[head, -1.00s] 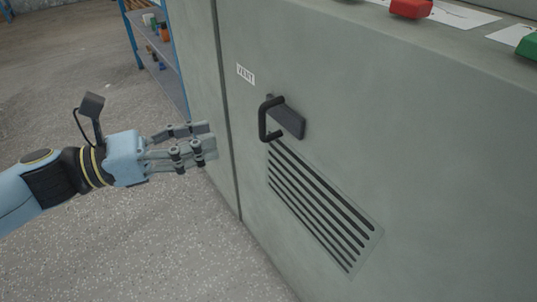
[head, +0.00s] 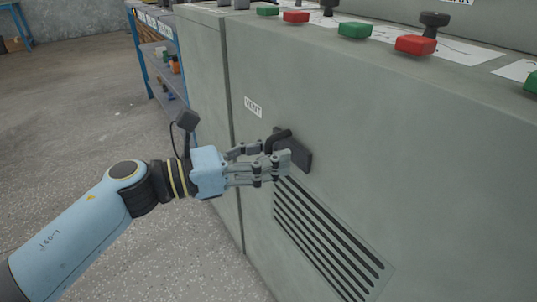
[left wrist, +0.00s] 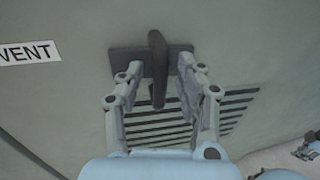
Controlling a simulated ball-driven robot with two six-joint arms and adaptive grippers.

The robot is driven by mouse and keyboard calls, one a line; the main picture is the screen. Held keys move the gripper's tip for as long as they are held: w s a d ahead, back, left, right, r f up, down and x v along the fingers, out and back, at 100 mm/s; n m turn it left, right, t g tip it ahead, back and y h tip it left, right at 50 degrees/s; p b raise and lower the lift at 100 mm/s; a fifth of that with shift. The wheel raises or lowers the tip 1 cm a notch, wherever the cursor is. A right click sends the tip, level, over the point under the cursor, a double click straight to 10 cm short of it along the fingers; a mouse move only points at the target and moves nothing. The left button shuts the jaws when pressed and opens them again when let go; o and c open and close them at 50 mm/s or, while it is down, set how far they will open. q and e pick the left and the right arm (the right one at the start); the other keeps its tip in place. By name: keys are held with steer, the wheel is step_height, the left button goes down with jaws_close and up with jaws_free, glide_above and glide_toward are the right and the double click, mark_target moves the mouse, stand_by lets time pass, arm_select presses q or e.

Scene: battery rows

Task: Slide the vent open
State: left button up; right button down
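The vent's dark handle (head: 279,136) stands out from a dark plate on the grey cabinet front, above the slotted grille (head: 325,243). My left gripper (head: 276,160) is at the handle and partly hides it in the head view. In the left wrist view the handle (left wrist: 157,72) stands between the two spread fingers (left wrist: 160,66), with a gap visible on each side. The grille's slots (left wrist: 160,125) show behind the fingers. Part of what looks like my right gripper (left wrist: 309,147) shows at the lower right edge of the left wrist view; its opening is unclear.
A white VENT label (head: 253,107) is left of and above the handle. Green (head: 354,30) and red (head: 416,45) controls and a black knob (head: 434,22) are on the cabinet top. A blue-framed shelf (head: 165,62) stands behind. The floor at left is clear.

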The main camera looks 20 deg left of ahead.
arm_select(q)
steer(key=shift+c, duration=0.2)
jaws_close()
steer(key=shift+d, duration=0.1)
